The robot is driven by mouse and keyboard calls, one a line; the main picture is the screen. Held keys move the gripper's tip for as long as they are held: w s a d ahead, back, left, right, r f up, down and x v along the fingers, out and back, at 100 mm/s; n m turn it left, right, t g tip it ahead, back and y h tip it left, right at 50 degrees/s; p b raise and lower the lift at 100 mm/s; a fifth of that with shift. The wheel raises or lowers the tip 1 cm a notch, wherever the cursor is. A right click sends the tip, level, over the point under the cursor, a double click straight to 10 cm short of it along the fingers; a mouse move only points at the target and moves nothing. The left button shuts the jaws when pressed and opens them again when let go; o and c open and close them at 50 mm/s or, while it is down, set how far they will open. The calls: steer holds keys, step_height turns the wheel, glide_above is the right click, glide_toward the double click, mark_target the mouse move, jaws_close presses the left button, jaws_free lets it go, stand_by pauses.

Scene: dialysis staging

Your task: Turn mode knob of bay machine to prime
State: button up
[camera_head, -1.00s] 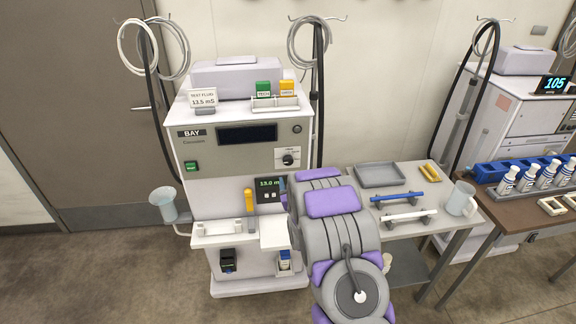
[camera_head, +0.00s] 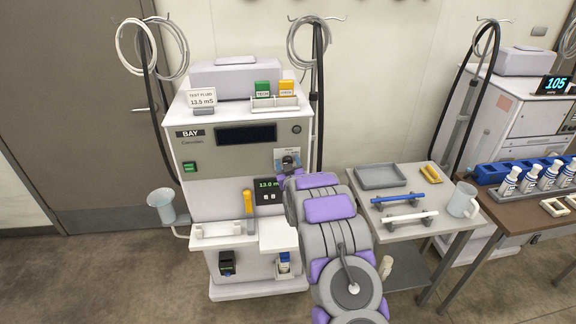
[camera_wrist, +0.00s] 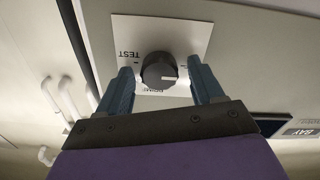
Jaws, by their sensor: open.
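The bay machine (camera_head: 230,150) stands against the wall, with a "BAY" label at its upper left. Its mode knob (camera_wrist: 158,71) is a dark round dial on a white plate (camera_wrist: 187,32) in the wrist view, which shows it upside down. "TEST" is legible on the plate, and another word near the fingers is partly hidden. In the head view my gripper (camera_head: 290,163) is in front of the knob plate and mostly hides the knob.
A grey side table (camera_head: 405,225) at the right holds a tray (camera_head: 380,176), blue and white bars and a jug (camera_head: 463,200). A small white shelf (camera_head: 278,236) juts from the machine below my arm.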

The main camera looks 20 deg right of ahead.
steer(key=shift+c, duration=0.2)
steer(key=c, duration=1)
steer(key=shift+m, duration=0.3)
steer(key=m+p, duration=0.2)
steer(key=m, duration=0.1)
steer(key=shift+m, duration=0.3)
steer(key=shift+s+d+f+m+b, duration=0.1)
steer(key=shift+m+b, duration=0.8)
steer(key=shift+m, duration=1.7)
steer(key=shift+w+d+f+m+b, duration=0.1)
steer(key=shift+m+b, duration=0.85)
steer(key=shift+m, duration=1.65)
steer(key=shift+s+d+f+m+b, duration=0.1)
steer(key=shift+m+b, duration=0.8)
steer(key=shift+m, duration=1.7)
